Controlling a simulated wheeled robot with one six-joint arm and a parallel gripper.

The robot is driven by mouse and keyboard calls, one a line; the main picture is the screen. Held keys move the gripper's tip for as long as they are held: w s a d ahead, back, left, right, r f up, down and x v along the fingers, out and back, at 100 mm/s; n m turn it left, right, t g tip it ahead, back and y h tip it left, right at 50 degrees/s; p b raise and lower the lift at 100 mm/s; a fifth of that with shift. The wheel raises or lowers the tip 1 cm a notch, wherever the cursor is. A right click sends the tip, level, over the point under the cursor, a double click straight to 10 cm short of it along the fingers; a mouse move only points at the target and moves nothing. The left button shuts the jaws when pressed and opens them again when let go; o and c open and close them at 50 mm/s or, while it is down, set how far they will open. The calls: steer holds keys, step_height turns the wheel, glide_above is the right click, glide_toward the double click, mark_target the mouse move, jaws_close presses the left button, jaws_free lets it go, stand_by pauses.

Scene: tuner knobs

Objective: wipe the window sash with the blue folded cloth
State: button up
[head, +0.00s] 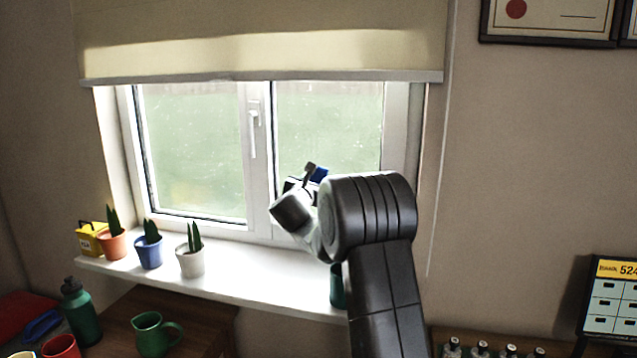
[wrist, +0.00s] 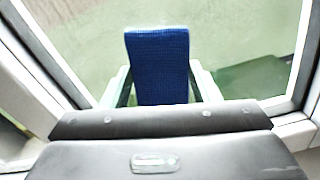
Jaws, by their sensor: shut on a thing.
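The blue folded cloth (wrist: 158,66) is held upright between the two fingers of my gripper (wrist: 162,88) in the wrist view. In the head view a small part of the cloth (head: 320,174) shows beside my gripper (head: 312,172), in front of the right window pane. The window sash (head: 328,120) is closed, with a white frame and specks on its glass. In the wrist view the sash (wrist: 48,50) surrounds the cloth, glass behind it. I cannot tell whether the cloth touches the glass. My arm hides the sash's lower right part.
Three potted plants, in orange (head: 112,243), blue (head: 148,252) and white (head: 191,261) pots, stand on the white sill (head: 240,282). A yellow box (head: 90,238) is at its left end. A green bottle (head: 81,312) and green jug (head: 154,334) stand below. A blind (head: 260,40) hangs above.

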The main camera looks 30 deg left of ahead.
mark_target(330, 173)
steer(key=shift+w+d+r, duration=0.1)
steer(key=shift+d+r, duration=0.15)
steer(key=shift+r, duration=0.25)
steer(key=shift+w+d+r, duration=0.1)
steer(key=shift+d+r, duration=0.15)
steer(key=shift+r, duration=0.2)
steer(key=shift+w+d+r+b, duration=0.1)
steer(key=shift+w+d+b, duration=0.15)
steer(key=shift+d+b, duration=0.45)
steer(key=shift+w+d+r+b, duration=0.1)
steer(key=shift+w+d+b, duration=0.15)
steer(key=shift+d+b, duration=0.45)
steer(key=shift+w+d+b, duration=1.15)
steer(key=shift+d+b, duration=1.8)
steer(key=shift+d, duration=0.95)
steer(key=s+a+p, duration=0.3)
steer(key=a+p, duration=0.1)
steer(key=a, duration=0.7)
steer(key=shift+s+a+p, duration=0.25)
steer(key=shift+s+p, duration=0.05)
steer(key=shift+s, duration=0.05)
